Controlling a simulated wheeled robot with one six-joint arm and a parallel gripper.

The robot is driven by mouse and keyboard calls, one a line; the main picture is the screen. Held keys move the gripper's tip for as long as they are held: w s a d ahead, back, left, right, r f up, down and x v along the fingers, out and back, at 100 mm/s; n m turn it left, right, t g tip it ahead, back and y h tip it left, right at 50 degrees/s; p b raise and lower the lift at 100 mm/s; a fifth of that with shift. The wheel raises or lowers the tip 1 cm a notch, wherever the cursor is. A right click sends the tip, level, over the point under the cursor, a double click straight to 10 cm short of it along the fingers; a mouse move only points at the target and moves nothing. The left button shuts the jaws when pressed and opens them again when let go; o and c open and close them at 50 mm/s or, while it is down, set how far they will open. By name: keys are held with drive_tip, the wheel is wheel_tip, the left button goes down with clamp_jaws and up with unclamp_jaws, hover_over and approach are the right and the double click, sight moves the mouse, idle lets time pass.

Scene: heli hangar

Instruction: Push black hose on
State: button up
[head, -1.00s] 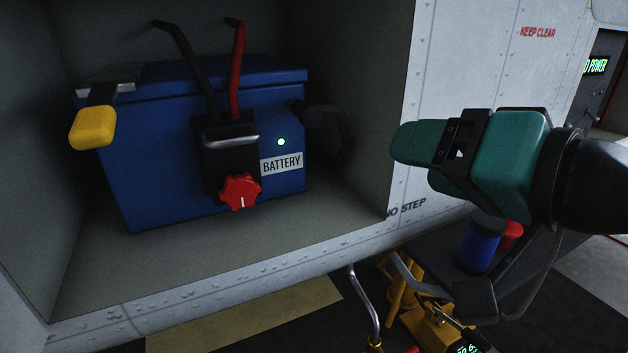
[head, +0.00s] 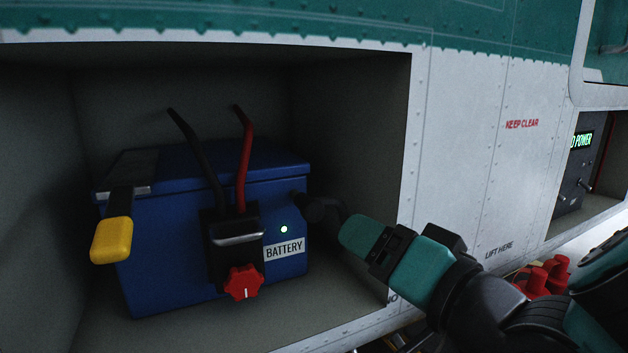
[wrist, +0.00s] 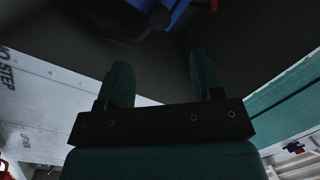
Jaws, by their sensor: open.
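The black hose (head: 320,209) is a short dark bent piece on the right side of the blue battery (head: 160,260), close to its upper right corner. Its far end fades into the shadow of the bay, so I cannot tell how it is seated. My gripper (head: 358,234) has teal fingers and is at the bay's right opening, just right of the hose and apparently apart from it. In the wrist view my gripper (wrist: 163,76) is open with nothing between its fingers. A dark rounded part, possibly the hose, shows ahead beside the blue battery (wrist: 180,10).
The battery has a yellow-handled latch (head: 112,240), a red knob (head: 243,283), a lit green light, and black and red cables rising on top. The bay's right edge (head: 408,190) is close to my gripper. A white riveted panel (head: 470,150) lies right.

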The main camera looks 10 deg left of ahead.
sight(317, 213)
drive_tip(key=p+x, duration=0.3)
drive_tip(key=p, duration=0.1)
drive_tip(key=p+x, duration=0.6)
drive_tip(key=p, duration=0.1)
drive_tip(key=shift+w+a+r+p, duration=0.2)
drive_tip(key=shift+w+r+p, duration=0.1)
drive_tip(key=shift+w+a+f+p, duration=0.3)
drive_tip(key=shift+w+a+p, duration=0.5)
drive_tip(key=shift+p, duration=0.2)
